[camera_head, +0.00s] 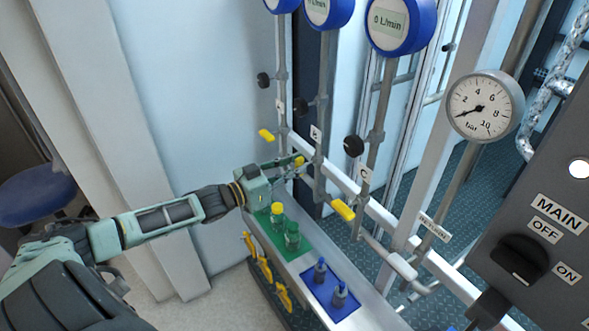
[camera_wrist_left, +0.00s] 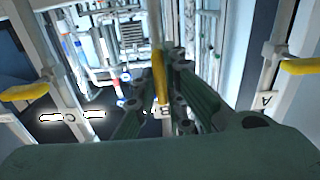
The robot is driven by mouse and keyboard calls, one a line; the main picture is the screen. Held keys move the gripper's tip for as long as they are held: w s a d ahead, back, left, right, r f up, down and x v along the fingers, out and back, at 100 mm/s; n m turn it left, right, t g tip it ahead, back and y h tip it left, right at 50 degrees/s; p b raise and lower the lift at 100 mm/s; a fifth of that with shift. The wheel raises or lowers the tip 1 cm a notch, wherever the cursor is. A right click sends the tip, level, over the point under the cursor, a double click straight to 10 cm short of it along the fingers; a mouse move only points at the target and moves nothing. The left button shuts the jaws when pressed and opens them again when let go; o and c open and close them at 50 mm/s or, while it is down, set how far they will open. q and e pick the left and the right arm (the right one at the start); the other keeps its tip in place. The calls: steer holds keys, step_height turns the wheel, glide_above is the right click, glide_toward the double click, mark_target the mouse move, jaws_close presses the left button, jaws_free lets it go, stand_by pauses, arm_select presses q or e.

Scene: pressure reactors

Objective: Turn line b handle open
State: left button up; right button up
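The line B handle is a small yellow lever (camera_head: 299,161) on the pipe below the B label (camera_head: 316,134). In the left wrist view the yellow handle (camera_wrist_left: 160,76) stands upright in the picture, above the B label (camera_wrist_left: 165,112). My left gripper (camera_head: 297,167) reaches it from the left. In the wrist view its green-grey fingers (camera_wrist_left: 163,95) are apart, one on each side of the handle, which appears closer to the right finger. Firm contact cannot be made out. My right gripper is not in view.
Yellow handles for line A (camera_head: 266,135) and line C (camera_head: 343,210) flank it. Below is a bench (camera_head: 299,262) with green and blue trays holding bottles. A pressure gauge (camera_head: 485,106) and the MAIN switch panel (camera_head: 545,210) stand at right.

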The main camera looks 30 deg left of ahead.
arm_select(q)
steer(key=o, duration=0.5)
steer(key=shift+c, duration=0.2)
steer(key=shift+s, duration=0.1)
steer(key=v, duration=1.1)
steer(key=shift+s+a, duration=0.2)
steer(key=shift+s, duration=0.15)
steer(key=shift+f, duration=0.1)
